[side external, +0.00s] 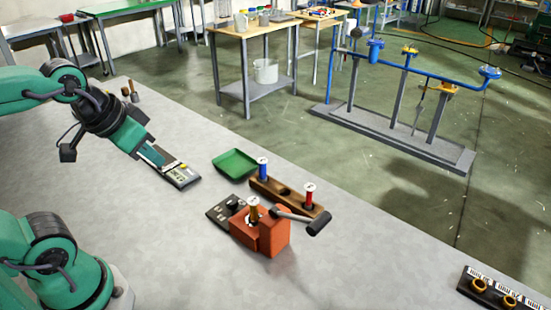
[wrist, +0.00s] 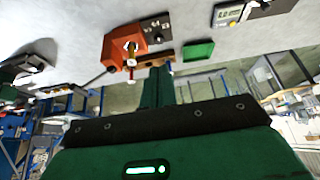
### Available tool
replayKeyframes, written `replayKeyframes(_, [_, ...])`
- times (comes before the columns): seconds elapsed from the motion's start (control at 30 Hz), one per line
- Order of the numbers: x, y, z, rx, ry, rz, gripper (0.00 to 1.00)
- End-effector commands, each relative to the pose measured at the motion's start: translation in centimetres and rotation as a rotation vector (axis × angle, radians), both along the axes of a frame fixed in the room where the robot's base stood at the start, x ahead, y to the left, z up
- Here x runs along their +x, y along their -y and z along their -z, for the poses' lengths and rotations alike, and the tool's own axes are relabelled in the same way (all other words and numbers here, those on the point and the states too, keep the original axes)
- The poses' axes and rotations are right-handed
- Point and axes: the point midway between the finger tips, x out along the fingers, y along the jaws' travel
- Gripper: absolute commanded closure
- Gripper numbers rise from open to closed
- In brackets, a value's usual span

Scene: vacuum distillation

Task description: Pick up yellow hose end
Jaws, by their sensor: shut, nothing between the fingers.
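The yellow hose end (side external: 254,211), a short yellow-brown piece with a white top, stands upright in the orange-red block (side external: 273,239) on the grey bench. In the wrist view the yellow hose end (wrist: 131,63) shows at the orange block (wrist: 112,46), left of my fingers. A wooden rack (side external: 275,189) behind it carries a blue piece (side external: 263,169) and a red piece (side external: 309,195). My gripper (side external: 155,155) is shut and empty, up and left of the block, well apart from the yellow hose end. My gripper (wrist: 158,74) also shows in the wrist view.
A green tray (side external: 235,163) lies left of the rack. A black-handled lever (side external: 300,219) sticks out right from the block. A dark device (side external: 226,208) sits beside the block, and a meter (side external: 182,175) lies near my gripper.

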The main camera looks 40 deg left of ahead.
Motion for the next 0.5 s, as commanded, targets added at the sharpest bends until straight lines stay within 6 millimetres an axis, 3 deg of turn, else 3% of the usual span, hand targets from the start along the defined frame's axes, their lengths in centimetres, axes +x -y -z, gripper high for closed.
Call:
replayKeyframes(0.03, [0.01, 0.0, 0.0, 0.0, 0.0, 0.0, 0.98])
replayKeyframes(0.23, [0.01, 0.01, 0.0, 0.0, 0.0, 0.0, 0.59])
replayKeyframes(0.5, [0.02, 0.01, -0.01, 0.0, 0.0, 0.0, 0.59])
